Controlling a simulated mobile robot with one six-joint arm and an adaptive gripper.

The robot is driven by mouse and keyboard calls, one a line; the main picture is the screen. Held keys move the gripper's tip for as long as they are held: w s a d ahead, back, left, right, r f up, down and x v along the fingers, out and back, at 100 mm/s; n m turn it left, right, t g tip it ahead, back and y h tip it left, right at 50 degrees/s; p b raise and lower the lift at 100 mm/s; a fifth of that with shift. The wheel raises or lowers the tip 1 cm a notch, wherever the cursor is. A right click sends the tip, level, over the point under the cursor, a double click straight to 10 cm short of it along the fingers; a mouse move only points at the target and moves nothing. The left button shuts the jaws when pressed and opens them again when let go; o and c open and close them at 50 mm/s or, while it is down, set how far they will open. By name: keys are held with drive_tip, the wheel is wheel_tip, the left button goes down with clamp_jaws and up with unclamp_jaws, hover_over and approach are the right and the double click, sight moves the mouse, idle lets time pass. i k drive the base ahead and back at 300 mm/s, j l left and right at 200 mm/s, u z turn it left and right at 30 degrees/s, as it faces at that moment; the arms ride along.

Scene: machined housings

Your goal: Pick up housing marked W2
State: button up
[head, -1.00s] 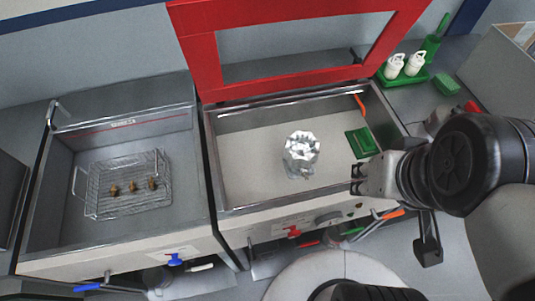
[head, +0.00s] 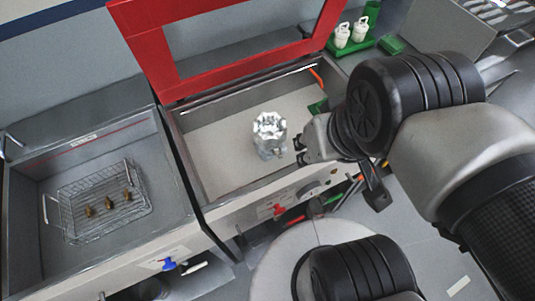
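A shiny silver machined housing (head: 268,134) stands upright in the right-hand basin (head: 215,165), under a raised red-framed lid (head: 150,60). No W2 mark can be read on it at this size. My gripper (head: 299,146) is just right of the housing, above the basin's front right part, pointing left toward it. Its dark fingertips look parted, with nothing seen between them. A small gap shows between the fingertips and the housing. My arm hides the right end of the basin.
A left basin holds a wire basket (head: 75,205) with several small brass parts (head: 108,201). White bottles (head: 350,34) stand in a green tray (head: 362,48) at the back right. The basin's front wall lies below my gripper.

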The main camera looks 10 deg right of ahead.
sight(270, 130)
drive_tip(key=l+u, duration=0.35)
drive_tip(key=l, duration=0.25)
drive_tip(key=u, duration=1.2)
